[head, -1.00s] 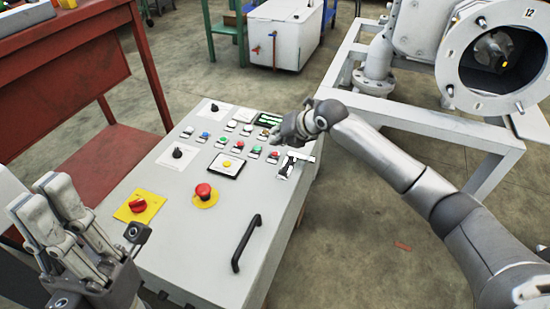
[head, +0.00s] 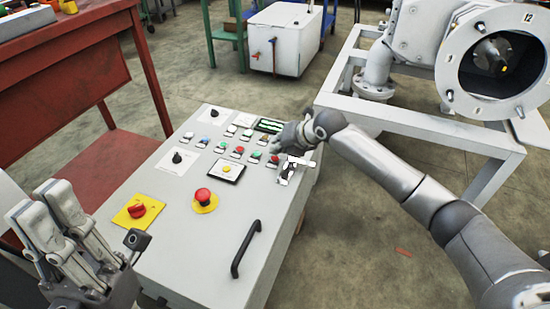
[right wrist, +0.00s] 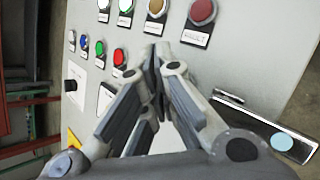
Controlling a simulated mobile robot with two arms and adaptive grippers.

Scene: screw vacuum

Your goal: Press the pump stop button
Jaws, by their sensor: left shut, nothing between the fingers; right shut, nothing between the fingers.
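The grey control panel (head: 185,245) carries rows of small buttons and lamps, in the head view. In its lower row I see a red button (head: 238,150), a green button (head: 256,155) and another red button (head: 273,160). I cannot read which is labelled pump stop. My right gripper (head: 277,150) is shut and empty, close to this row's right end; contact cannot be told. In the right wrist view its fingertips (right wrist: 158,52) meet beside a red button (right wrist: 119,57) and hide part of the panel. My left gripper (head: 48,195) is shut and empty, left of the panel.
A red mushroom button (head: 203,196) and a red rotary switch (head: 137,210) sit on yellow plates. A black handle (head: 246,248) stands up near the panel's front. A red table (head: 90,70) is at left; a white frame (head: 440,125) stands at right.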

